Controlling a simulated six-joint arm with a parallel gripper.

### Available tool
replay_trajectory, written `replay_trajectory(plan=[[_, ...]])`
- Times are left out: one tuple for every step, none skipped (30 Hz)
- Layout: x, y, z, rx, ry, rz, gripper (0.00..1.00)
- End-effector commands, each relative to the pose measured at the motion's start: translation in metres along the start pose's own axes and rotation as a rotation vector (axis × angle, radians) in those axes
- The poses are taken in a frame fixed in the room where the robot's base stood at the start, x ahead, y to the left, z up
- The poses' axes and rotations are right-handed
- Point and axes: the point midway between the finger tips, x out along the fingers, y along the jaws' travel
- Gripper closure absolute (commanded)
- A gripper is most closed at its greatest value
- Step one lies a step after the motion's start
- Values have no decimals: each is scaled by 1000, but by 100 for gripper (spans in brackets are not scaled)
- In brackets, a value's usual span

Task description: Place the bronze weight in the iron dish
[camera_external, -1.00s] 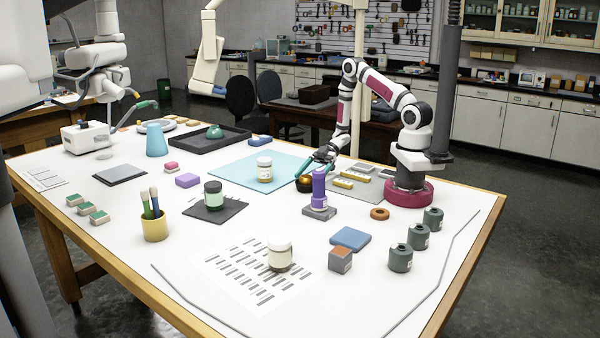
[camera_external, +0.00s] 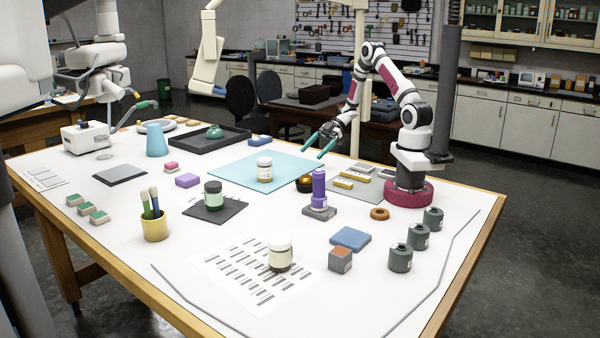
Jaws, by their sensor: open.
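A small dark round dish (camera_external: 304,189), which looks like the iron dish, stands at the right edge of the light blue mat. A bronze-coloured rounded thing (camera_external: 306,181), seemingly the bronze weight, shows at its top and appears to sit in it. It is too small to see its exact seat. My gripper (camera_external: 314,153) is above and slightly right of the dish, clear of it. Its two teal fingers are spread apart, with nothing visible between them.
A purple bottle-like object (camera_external: 319,187) on a grey base stands just in front and right of the dish. Brass bars (camera_external: 345,182) lie on a grey mat to the right. A lidded jar (camera_external: 264,169) stands on the blue mat (camera_external: 232,172) to the left.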

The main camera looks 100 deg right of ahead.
Motion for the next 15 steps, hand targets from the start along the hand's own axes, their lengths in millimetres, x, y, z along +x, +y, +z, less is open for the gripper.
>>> replay_trajectory(plan=[[10,34,-25,-18,-101,127,7],[14,56,-41,-13,-172,232,7],[14,80,-66,10,-265,380,7],[9,90,-84,42,-327,487,7],[3,92,-101,88,-383,584,7],[-8,84,-120,169,-450,693,7],[-16,69,-131,245,-496,756,7],[-23,47,-140,331,-539,802,7],[-31,8,-146,461,-595,830,7],[-35,-27,-148,561,-638,825,7],[-38,-65,-149,662,-681,800,7],[-40,-115,-148,782,-737,744,7],[-41,-148,-148,856,-776,693,7],[-43,-179,-148,920,-814,639,7],[-46,-215,-149,986,-858,570,7]])
